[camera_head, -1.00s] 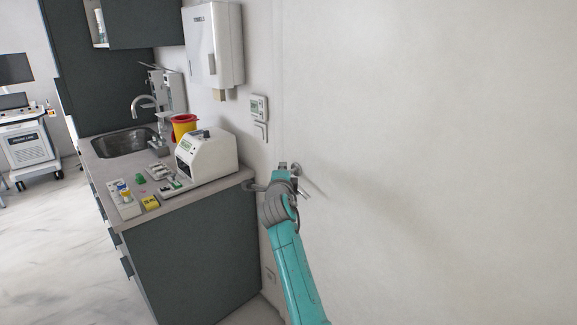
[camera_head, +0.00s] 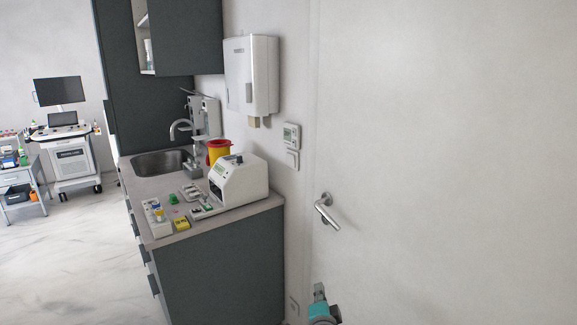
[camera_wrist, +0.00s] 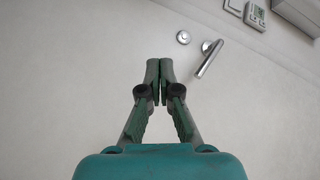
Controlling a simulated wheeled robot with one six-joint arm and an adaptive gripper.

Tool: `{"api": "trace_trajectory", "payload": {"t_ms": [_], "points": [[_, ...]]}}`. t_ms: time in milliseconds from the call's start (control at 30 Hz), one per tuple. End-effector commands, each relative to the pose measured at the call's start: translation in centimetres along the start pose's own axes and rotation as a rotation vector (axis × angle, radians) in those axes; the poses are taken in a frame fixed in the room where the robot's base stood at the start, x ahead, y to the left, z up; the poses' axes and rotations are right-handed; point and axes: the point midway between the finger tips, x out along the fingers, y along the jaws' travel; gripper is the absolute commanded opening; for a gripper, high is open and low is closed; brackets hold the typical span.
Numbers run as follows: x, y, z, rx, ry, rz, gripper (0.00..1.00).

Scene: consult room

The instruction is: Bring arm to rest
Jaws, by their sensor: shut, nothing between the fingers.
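My gripper (camera_wrist: 159,80) shows in the wrist view with its two green fingers together and nothing between them. It points toward a pale door, and the silver door handle (camera_wrist: 208,58) is to the right of the fingertips, apart from them. In the head view only a teal piece of my arm (camera_head: 320,312) shows at the bottom edge; the fingers are not clearly seen there. It is below the door handle (camera_head: 326,208) and clear of it.
The counter (camera_head: 262,208) with a sink (camera_head: 160,163), a white analyser (camera_head: 240,180) and a yellow-red bin (camera_head: 218,150) stands left of the door (camera_head: 450,160). A dispenser (camera_head: 250,75) hangs above. A medical cart (camera_head: 70,155) is far left. Floor on the left is open.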

Motion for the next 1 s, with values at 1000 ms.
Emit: {"api": "trace_trajectory", "payload": {"t_ms": [1000], "points": [[-36.3, 19.9, -0.8, -0.663, -0.159, 0.030, 0.00]]}}
